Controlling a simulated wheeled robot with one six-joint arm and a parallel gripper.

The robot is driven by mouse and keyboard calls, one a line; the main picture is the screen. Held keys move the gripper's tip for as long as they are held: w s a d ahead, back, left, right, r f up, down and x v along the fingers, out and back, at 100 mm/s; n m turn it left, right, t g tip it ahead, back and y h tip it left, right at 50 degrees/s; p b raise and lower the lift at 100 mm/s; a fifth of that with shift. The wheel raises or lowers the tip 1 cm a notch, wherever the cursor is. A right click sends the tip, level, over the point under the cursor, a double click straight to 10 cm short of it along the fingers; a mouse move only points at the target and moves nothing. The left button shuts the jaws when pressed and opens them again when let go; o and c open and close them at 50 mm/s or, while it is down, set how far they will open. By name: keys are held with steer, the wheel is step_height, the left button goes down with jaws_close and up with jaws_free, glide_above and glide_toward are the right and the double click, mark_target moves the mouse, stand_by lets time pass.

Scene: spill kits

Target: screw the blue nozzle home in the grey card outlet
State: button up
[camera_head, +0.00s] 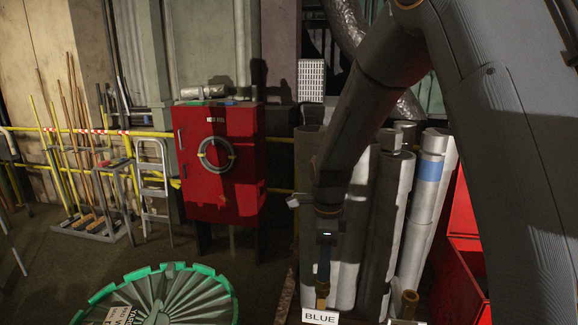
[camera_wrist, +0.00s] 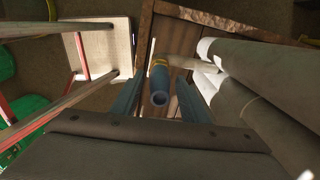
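The blue nozzle (camera_head: 323,262) stands upright above a brass outlet (camera_head: 322,290) in the head view, seemingly seated on it. A white card reading BLUE (camera_head: 320,317) is in front of that outlet. A second brass outlet (camera_head: 409,304) is to the right, with a partly cut-off card whose writing I cannot read. I cannot tell which is the grey card outlet. My gripper (camera_head: 325,240) is directly over the nozzle. In the wrist view my gripper (camera_wrist: 159,98) is open, with gaps on both sides of the nozzle (camera_wrist: 159,87) between its fingers.
Tall grey cylinders (camera_head: 388,225) stand close behind and right of my gripper. A red bin (camera_head: 462,270) is at the right. A green-rimmed round drum (camera_head: 165,297) is at the lower left. A red cabinet (camera_head: 218,175) stands behind.

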steer(key=shift+o, duration=0.3)
steer(key=shift+r, duration=3.5)
